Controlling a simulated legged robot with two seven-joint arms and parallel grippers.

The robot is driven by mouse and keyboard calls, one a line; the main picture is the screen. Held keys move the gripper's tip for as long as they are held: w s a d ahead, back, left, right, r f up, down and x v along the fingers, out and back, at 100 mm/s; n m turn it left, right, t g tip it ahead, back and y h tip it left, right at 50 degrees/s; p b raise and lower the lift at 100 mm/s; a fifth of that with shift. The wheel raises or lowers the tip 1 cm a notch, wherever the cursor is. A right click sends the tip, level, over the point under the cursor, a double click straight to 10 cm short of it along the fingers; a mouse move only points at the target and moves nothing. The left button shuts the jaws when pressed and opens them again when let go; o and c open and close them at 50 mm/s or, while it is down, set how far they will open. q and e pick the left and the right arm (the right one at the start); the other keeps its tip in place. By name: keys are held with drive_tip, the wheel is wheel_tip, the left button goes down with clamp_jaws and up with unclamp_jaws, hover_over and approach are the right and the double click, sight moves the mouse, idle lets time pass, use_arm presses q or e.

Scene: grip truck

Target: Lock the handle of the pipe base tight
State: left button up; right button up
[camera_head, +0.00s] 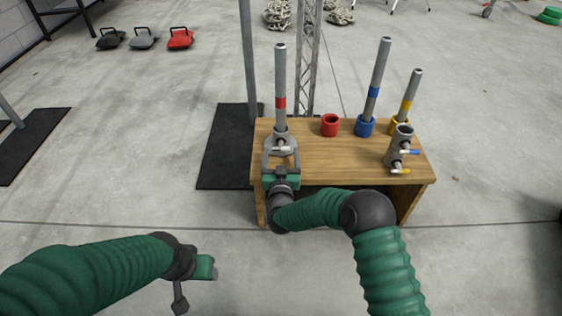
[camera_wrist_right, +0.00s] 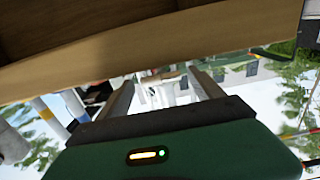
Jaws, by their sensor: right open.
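A grey pipe with a red band (camera_head: 280,85) stands upright in a grey pipe base (camera_head: 281,137) at the left end of the wooden table. A small pale handle (camera_head: 283,148) shows at the front of this base. My right gripper (camera_head: 281,150) is open, its two fingers on either side of the handle; contact cannot be told. The wrist view shows both fingers of the right gripper (camera_wrist_right: 163,92) apart, with pale, blurred shapes between them. My left gripper (camera_head: 195,285) hangs at the lower left, away from the table; its jaw opening is unclear.
On the wooden table (camera_head: 335,165) are a red cup (camera_head: 330,125), a blue-banded pipe (camera_head: 376,80), a yellow-banded pipe (camera_head: 410,95) and a grey clamp (camera_head: 399,148) with blue and yellow handles. A grey post and truss stand behind. The table edge (camera_wrist_right: 150,55) shows in the wrist view.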

drive_tip(key=shift+w+a+r, duration=0.1)
drive_tip(key=shift+w, duration=0.15)
drive_tip(key=c, duration=1.4)
drive_tip(key=shift+m+p, duration=1.15)
drive_tip(key=shift+m, duration=0.25)
drive_tip(key=shift+m+p, duration=0.9)
drive_tip(key=shift+m, duration=1.1)
drive_tip(key=o, duration=1.4)
